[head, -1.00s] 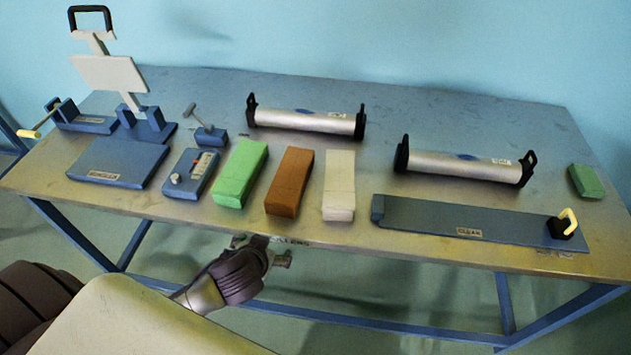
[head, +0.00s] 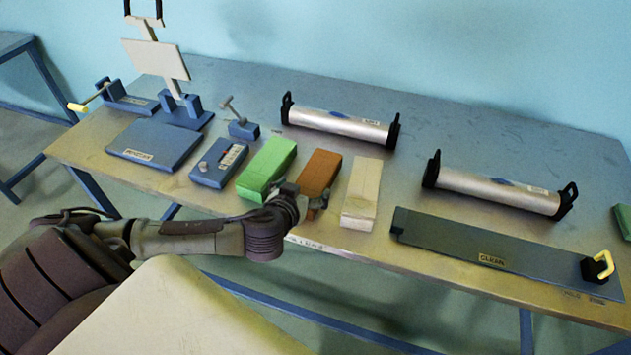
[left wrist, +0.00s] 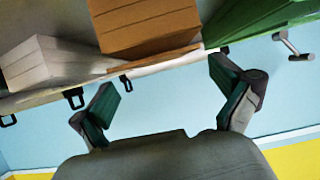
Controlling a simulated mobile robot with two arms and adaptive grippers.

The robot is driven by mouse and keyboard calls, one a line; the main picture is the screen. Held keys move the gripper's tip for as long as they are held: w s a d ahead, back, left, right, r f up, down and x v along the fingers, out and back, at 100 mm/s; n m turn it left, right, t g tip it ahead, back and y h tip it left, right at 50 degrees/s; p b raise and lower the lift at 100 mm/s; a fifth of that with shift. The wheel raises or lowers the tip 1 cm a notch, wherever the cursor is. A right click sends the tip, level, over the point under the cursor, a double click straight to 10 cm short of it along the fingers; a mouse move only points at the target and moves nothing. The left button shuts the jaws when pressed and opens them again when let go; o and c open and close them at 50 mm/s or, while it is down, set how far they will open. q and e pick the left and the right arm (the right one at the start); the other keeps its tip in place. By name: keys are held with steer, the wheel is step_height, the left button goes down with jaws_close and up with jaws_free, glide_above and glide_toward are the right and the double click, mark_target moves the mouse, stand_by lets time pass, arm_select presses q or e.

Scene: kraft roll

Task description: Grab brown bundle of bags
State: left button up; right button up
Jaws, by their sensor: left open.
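The brown bundle of bags (head: 321,172) lies on the table between the green bundle (head: 266,168) and the white bundle (head: 361,193). In the left wrist view the brown bundle (left wrist: 145,25) shows at the top, beyond the fingers. My left gripper (head: 305,204) is at the table's front edge, at the near end of the brown bundle, and covers part of that end. In the left wrist view the gripper (left wrist: 168,100) is open with nothing between its fingers. My right gripper is not in view.
The green bundle (left wrist: 255,25) and white bundle (left wrist: 55,62) flank the brown one closely. On the table (head: 105,170) stand two silver rollers (head: 335,124), (head: 497,189), a blue scale-like device (head: 218,163) and a long dark plate (head: 500,250).

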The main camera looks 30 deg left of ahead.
mark_target(315, 179)
arm_select(q)
steer(key=p+x, duration=0.1)
steer(key=x, duration=0.7)
steer(key=shift+w+d+f, duration=0.1)
steer(key=shift+d+f, duration=0.05)
steer(key=shift+f, duration=0.1)
steer(key=c, duration=1.2)
steer(key=shift+r, duration=0.1)
steer(key=shift+c, duration=0.5)
